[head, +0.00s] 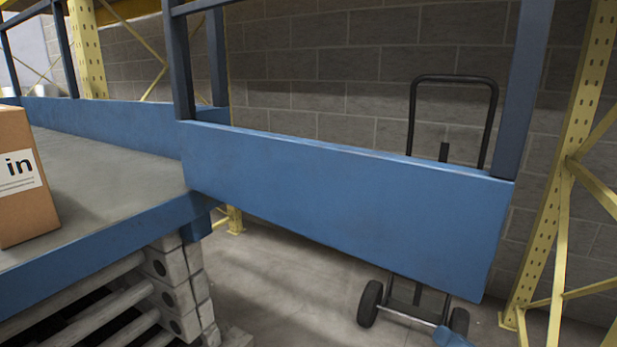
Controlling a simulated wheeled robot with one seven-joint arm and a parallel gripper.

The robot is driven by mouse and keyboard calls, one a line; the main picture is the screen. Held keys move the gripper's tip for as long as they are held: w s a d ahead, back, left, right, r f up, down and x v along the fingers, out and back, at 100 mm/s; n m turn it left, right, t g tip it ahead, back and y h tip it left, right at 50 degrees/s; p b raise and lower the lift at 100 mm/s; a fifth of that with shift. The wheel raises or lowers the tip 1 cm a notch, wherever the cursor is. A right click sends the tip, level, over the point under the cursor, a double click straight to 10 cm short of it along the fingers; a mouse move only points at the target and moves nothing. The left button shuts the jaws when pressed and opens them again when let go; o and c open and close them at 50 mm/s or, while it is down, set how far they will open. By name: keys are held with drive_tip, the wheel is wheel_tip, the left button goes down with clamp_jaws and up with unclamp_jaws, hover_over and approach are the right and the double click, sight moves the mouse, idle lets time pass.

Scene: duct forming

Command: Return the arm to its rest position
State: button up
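My gripper is not in the head view, and no arm link can be made out for sure. A small blue piece (452,337) shows at the bottom edge, right of centre. It is cut off by the frame, and I cannot tell what it is.
A blue-edged lift platform (110,182) with a grey top stands at left, bearing a cardboard box (22,215). A blue panel with posts (340,205) crosses the middle. Behind it are a black hand truck (410,120), yellow racking (560,190) and a block wall. Some concrete floor (290,285) is clear.

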drive_tip(key=s+f+m+h, duration=0.1)
drive_tip(key=s+f+h, duration=0.25)
drive_tip(key=s, duration=0.55)
drive_tip(key=s+f+h, duration=0.2)
drive_tip(key=s+f, duration=0.3)
drive_tip(key=s, duration=0.5)
drive_tip(key=s+r+n, duration=0.2)
drive_tip(key=s+r, duration=0.2)
drive_tip(key=s, duration=0.5)
drive_tip(key=s+r+n, duration=0.2)
drive_tip(key=s+r, duration=0.2)
drive_tip(key=s, duration=0.5)
drive_tip(key=shift+a+r+n+h+p, duration=0.15)
drive_tip(key=shift+a+n+h+p, duration=0.2)
drive_tip(key=shift+a+h, duration=0.1)
drive_tip(key=shift+s, duration=0.1)
